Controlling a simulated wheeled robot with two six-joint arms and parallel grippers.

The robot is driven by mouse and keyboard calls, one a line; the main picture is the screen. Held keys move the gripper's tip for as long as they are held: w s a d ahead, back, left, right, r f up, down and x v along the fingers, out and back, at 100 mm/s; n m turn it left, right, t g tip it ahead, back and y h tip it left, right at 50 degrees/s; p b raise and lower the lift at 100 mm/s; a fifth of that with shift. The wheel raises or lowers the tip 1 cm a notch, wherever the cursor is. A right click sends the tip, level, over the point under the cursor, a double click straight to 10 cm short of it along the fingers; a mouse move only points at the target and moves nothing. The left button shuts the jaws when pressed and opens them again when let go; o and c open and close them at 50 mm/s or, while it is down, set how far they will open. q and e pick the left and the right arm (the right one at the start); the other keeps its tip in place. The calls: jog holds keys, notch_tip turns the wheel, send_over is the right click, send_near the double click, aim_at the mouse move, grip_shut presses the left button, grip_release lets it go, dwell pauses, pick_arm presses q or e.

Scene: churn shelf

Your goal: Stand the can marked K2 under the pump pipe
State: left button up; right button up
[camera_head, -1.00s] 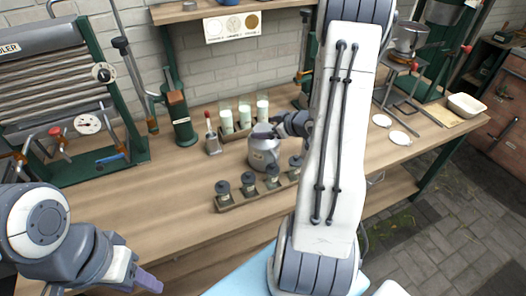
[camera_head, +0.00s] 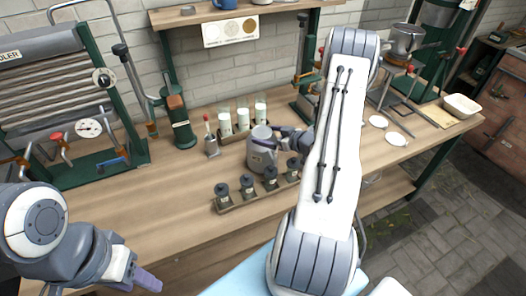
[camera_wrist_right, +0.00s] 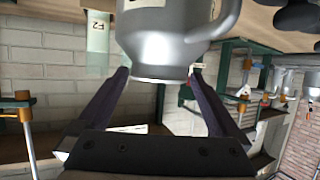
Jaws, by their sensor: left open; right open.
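A grey metal can (camera_head: 262,158) with a handle stands upright on the bench; its label is too small to read. My right gripper (camera_head: 282,140) is open at the can's right side, by its upper part. In the right wrist view, which looks upside down, the can (camera_wrist_right: 165,50) lies between and just beyond the spread fingertips of that gripper (camera_wrist_right: 160,76); its label is cut off. My left gripper (camera_head: 147,281) is open and empty at the lower left. A curved pipe (camera_head: 82,4) arches at the top left; I cannot tell whether it is the pump pipe.
A rack of dark-capped jars (camera_head: 246,199) stands in front of the can, and white-filled bottles (camera_head: 243,119) stand behind it. A red-handled tool (camera_head: 210,140) is to its left. A roller machine (camera_head: 55,95) fills the left. The bench's left front (camera_head: 130,205) is clear.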

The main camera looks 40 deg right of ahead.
jog(key=shift+x, duration=1.15)
grip_shut()
jog(key=shift+r, duration=0.1)
